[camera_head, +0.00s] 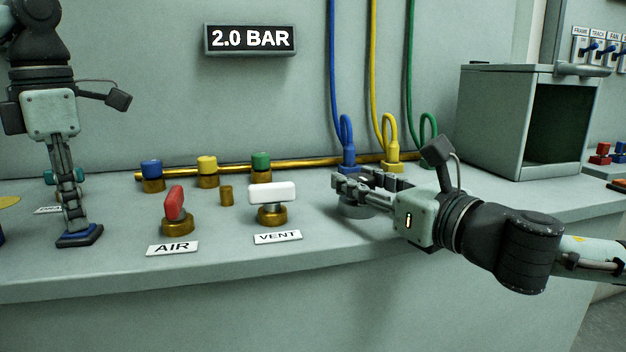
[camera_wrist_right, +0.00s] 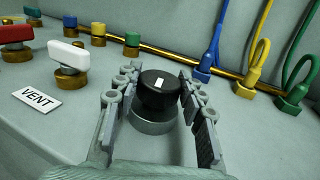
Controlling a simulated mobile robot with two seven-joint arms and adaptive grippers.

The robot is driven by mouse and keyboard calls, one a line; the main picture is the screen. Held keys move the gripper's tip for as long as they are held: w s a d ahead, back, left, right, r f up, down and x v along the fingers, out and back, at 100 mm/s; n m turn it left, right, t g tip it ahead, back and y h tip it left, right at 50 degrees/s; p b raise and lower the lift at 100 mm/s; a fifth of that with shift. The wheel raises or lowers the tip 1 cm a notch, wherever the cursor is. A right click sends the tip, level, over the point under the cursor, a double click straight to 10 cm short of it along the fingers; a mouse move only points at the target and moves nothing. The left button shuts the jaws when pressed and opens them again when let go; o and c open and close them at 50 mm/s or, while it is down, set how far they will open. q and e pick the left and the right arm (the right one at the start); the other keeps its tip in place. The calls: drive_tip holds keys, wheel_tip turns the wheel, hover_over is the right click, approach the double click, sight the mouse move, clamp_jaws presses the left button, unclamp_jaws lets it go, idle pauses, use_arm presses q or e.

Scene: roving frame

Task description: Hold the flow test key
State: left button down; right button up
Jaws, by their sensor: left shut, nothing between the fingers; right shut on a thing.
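A round black knob (camera_wrist_right: 158,92) with a white mark, which I take to be the flow test key, sits on a grey round base (camera_wrist_right: 152,124). My right gripper (camera_head: 342,186) is shut on this knob, one finger on each side, as the right wrist view shows. In the head view the fingers hide most of the knob, and the grey base (camera_head: 358,210) shows below them. No label for it is visible. My left gripper (camera_head: 80,237) points down at the left of the bench, shut and empty.
A red AIR handle (camera_head: 174,202) and a white VENT handle (camera_head: 272,192) stand on the bench between my grippers. Blue, yellow and green hoses (camera_head: 346,135) rise behind my right gripper. An open grey box (camera_head: 490,122) stands at the right. A display (camera_head: 249,39) reads 2.0 BAR.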

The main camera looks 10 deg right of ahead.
sight(361, 177)
drive_tip(key=shift+r, duration=0.1)
drive_tip(key=o, duration=1.2)
drive_tip(key=shift+c, duration=0.2)
wheel_tip(361, 177, up, 10)
